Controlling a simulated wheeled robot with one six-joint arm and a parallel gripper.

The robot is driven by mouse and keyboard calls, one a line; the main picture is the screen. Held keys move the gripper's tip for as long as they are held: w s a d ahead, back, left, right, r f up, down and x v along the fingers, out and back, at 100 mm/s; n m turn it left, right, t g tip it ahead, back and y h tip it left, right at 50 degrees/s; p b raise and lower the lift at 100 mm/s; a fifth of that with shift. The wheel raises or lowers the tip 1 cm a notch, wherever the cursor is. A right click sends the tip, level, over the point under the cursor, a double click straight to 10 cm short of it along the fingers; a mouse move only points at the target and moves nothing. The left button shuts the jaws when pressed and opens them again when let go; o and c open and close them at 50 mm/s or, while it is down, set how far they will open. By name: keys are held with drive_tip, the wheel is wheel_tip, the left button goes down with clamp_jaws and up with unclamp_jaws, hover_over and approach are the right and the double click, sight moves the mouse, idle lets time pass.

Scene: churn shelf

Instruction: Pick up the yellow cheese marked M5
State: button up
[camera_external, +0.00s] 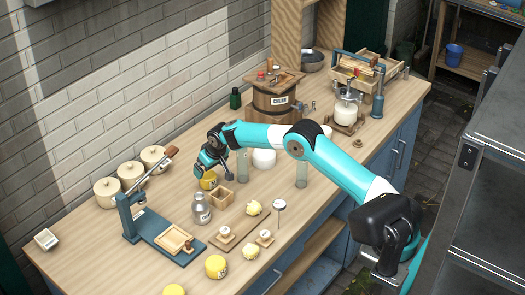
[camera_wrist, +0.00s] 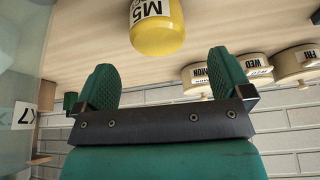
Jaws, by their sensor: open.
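Lidded pots (camera_external: 130,176) line the wall side. A blue press (camera_external: 150,226) is front left.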

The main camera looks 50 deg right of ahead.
sight(208, 176)
drive_tip(key=shift+s+p+x, duration=0.2)
drive_tip(key=shift+p+x, duration=0.2)
drive_tip(key=shift+x, duration=1.15)
drive_tip(key=shift+s+p+x, duration=0.15)
drive_tip(key=shift+p+x, duration=0.25)
drive_tip(key=shift+x, duration=1.15)
drive_tip(key=shift+f, duration=0.15)
drive_tip(key=shift+c, duration=0.5)
drive_tip(key=c, duration=1)
